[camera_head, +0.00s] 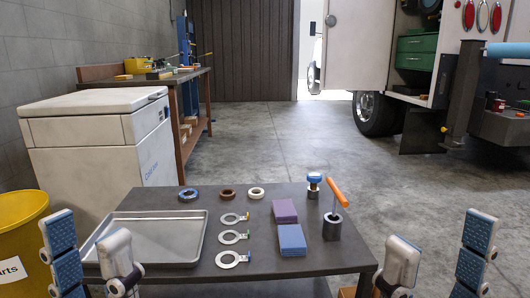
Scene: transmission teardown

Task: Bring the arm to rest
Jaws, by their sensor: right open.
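My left gripper (86,226) stands upright at the lower left, fingers apart and empty, in front of the metal tray's left end. My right gripper (441,227) stands upright at the lower right, fingers apart and empty, beyond the table's right edge. Both show blue ribbed pads and white finger backs. Neither touches any part on the dark table (340,262). Most of both arms is out of view.
The table holds an empty tray (203,213), several rings, including a blue one (188,194), tabbed washers (231,237), purple (285,211) and blue blocks (292,240), a blue-capped part (314,183) and an orange-handled tool (337,194). A yellow bin (22,208) stands left.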

